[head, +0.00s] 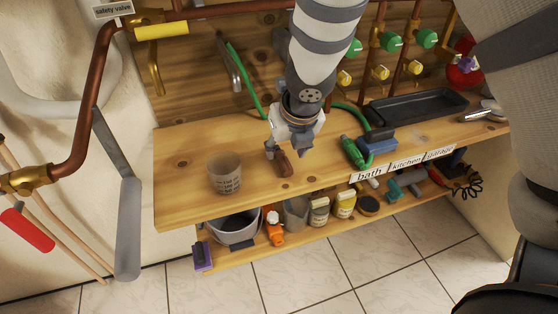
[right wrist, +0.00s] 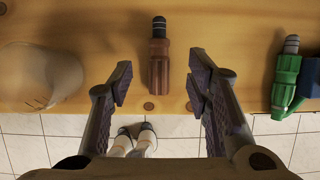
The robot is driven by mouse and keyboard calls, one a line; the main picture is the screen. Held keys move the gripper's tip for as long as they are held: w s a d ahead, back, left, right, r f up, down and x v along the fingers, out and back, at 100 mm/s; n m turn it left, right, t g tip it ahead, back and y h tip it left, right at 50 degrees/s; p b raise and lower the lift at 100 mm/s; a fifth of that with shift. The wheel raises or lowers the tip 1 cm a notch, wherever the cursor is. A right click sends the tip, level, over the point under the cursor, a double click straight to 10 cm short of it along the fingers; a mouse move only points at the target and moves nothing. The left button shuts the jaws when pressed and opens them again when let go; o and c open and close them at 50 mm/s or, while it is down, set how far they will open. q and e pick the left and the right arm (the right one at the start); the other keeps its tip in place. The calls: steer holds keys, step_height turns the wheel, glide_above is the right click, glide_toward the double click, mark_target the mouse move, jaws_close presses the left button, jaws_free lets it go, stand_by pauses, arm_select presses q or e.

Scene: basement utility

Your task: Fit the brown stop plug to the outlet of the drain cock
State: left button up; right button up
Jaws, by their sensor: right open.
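The brown stop plug (head: 284,165) lies on the wooden bench top near its front edge. In the right wrist view the plug (right wrist: 159,62) has a dark ringed tip pointing away from me. My right gripper (head: 293,147) is over the plug, open and empty. In the wrist view its fingers (right wrist: 160,80) stand on either side of the plug, with a gap on both sides. Yellow knobs (head: 380,73) sit on brass fittings under green knobs at the back panel. I cannot tell which fitting is the drain cock. My left gripper is not in view.
A measuring cup (head: 224,173) stands left of the plug. A green hose fitting (head: 354,152) and blue block (head: 378,141) lie to the right. A black tray (head: 417,104) is at the back right. A lower shelf holds bottles and a grey bucket (head: 235,229).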

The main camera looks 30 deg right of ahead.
mark_target(283, 158)
steer(key=x, duration=0.3)
steer(key=shift+s+a+f+b, duration=0.1)
steer(key=shift+s+f+b, duration=0.05)
steer(key=shift+f+b, duration=0.25)
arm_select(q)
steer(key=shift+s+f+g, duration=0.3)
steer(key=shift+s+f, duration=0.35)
arm_select(e)
steer(key=shift+r, duration=0.1)
steer(key=shift+c, duration=0.2)
jaws_close()
